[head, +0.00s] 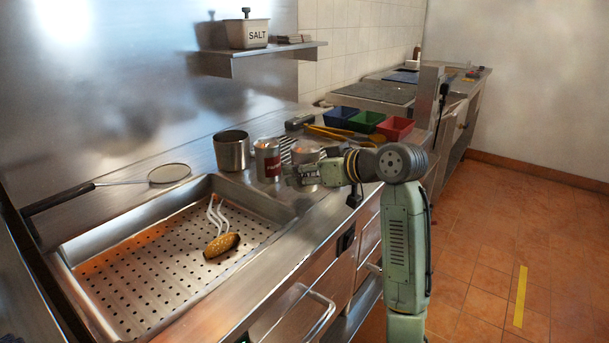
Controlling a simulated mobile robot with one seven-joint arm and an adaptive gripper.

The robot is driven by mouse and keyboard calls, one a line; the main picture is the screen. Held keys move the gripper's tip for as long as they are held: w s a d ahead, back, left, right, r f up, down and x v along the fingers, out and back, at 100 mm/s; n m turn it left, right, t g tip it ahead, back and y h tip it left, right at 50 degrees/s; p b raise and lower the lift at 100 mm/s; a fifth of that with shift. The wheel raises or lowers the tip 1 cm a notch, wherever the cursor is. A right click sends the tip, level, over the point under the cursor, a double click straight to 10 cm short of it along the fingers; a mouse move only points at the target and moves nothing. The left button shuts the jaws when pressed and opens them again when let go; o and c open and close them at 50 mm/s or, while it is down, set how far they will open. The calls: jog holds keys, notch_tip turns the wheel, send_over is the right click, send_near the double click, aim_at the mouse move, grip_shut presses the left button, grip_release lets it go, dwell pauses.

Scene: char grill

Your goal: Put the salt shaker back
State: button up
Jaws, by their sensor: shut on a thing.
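A metal shaker (305,153) stands at the counter's front edge in the head view, its lower part hidden by my gripper. My gripper (294,176) is around its lower part and shut on it; the fingertips are small and partly hidden. I cannot read a label on it. A second metal shaker with a red label (267,162) stands upright just left of it. A white box marked SALT (247,33), with a dark-knobbed spoon or lid on top, sits on the wall shelf (240,62).
A steel pot (232,151) stands left of the shakers. Yellow-handled tongs and blue, green and red trays (394,128) lie to the right. A strainer (169,173) rests behind the basin.

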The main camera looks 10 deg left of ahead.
jog(key=shift+f, duration=0.95)
jog(key=shift+f, duration=0.2)
jog(key=o, duration=1.4)
jog(key=shift+d+r, duration=0.1)
jog(key=shift+r, duration=0.1)
jog(key=b+v, duration=0.2)
jog(key=v, duration=1)
jog(key=shift+s+f, duration=0.1)
jog(key=shift+f, duration=0.05)
